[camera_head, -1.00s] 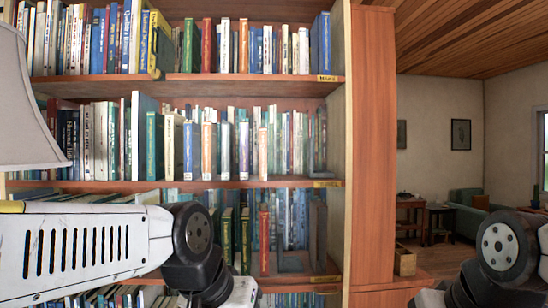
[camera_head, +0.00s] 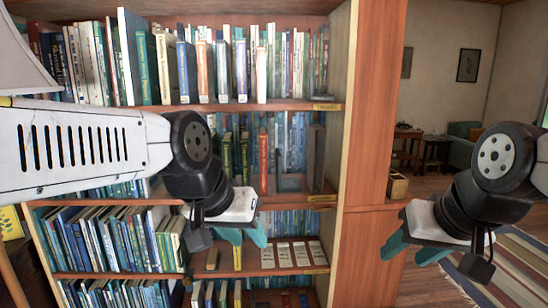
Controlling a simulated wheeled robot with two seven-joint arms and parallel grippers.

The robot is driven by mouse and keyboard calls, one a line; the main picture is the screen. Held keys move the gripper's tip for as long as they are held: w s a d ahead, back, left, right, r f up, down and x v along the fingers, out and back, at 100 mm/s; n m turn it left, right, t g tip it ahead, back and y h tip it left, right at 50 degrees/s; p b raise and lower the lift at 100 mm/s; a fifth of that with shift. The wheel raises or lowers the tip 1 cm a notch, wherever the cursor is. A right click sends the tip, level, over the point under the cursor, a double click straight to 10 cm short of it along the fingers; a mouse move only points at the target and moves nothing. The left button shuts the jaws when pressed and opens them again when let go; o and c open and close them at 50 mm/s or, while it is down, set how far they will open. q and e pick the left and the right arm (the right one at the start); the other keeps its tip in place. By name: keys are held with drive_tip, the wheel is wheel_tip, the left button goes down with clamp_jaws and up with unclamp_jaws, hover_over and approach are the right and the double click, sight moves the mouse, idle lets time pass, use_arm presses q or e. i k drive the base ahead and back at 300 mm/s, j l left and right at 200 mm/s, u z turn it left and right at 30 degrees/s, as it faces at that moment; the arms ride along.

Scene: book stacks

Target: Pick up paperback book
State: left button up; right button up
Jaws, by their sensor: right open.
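Many books stand in the bookcase, and I cannot tell which one is the paperback book. In the head view, a red book (camera_head: 263,162) and green books (camera_head: 227,155) stand on the middle shelf. Several pale books (camera_head: 300,253) sit on a lower shelf. My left gripper (camera_head: 244,236) hangs in front of the lower shelves. Its teal fingers are apart and nothing shows between them. My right gripper (camera_head: 414,252) is right of the bookcase, open and empty, with teal fingers apart. My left arm hides part of the shelves.
The bookcase's right side panel (camera_head: 368,130) stands between my two grippers. A striped rug (camera_head: 515,265) lies on the floor at the right. A small table (camera_head: 407,150) and a green armchair (camera_head: 462,140) stand farther back. A lampshade (camera_head: 20,65) is at upper left.

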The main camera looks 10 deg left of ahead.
sight(261, 78)
drive_tip(key=j, duration=1.15)
drive_tip(key=j+u, duration=0.2)
drive_tip(key=u, duration=0.2)
drive_tip(key=i+l, duration=0.05)
